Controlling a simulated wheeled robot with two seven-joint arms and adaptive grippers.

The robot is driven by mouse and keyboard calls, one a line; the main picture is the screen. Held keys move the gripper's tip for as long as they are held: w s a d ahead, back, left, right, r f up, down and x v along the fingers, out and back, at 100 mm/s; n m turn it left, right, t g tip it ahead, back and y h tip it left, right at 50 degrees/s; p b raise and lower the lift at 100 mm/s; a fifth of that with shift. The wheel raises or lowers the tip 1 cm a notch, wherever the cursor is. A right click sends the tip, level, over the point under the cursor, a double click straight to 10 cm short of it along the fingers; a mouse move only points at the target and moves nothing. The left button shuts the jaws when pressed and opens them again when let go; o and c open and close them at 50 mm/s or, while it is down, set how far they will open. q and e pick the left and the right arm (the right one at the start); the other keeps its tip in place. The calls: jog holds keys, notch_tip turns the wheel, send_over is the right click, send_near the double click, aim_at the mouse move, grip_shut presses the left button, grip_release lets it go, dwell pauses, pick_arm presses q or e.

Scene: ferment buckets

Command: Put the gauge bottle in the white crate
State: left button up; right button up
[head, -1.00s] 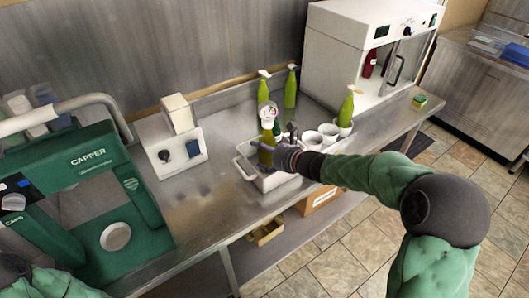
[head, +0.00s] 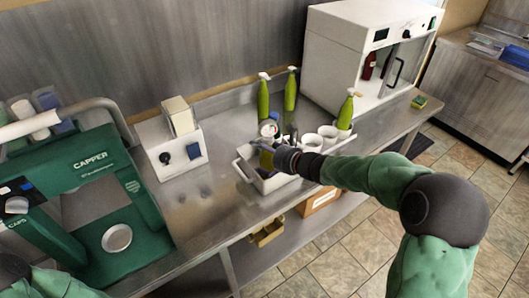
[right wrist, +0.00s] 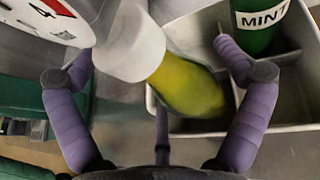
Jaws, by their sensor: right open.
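The gauge bottle (head: 266,160), yellow-green with a white cap and a round dial at its neck, stands in the white crate (head: 246,172) in the head view. In the right wrist view the bottle body (right wrist: 190,85) leans in perspective and reaches into a crate compartment, with the dial (right wrist: 45,18) at top left. My right gripper (right wrist: 153,55) is open, its purple fingers on both sides of the bottle, apart from it. It also shows at the crate in the head view (head: 276,153). A green bottle marked MINT (right wrist: 260,25) stands in another compartment. My left gripper is out of view.
Green bottles with white tops (head: 263,98) stand behind the crate, and white cups (head: 312,142) stand to its right. A green capper (head: 95,185) is at left, beside a white box with a knob (head: 172,150).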

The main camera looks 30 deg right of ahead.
jog(key=p+v, duration=0.2)
jog(key=v, duration=1)
jog(key=shift+r, duration=0.2)
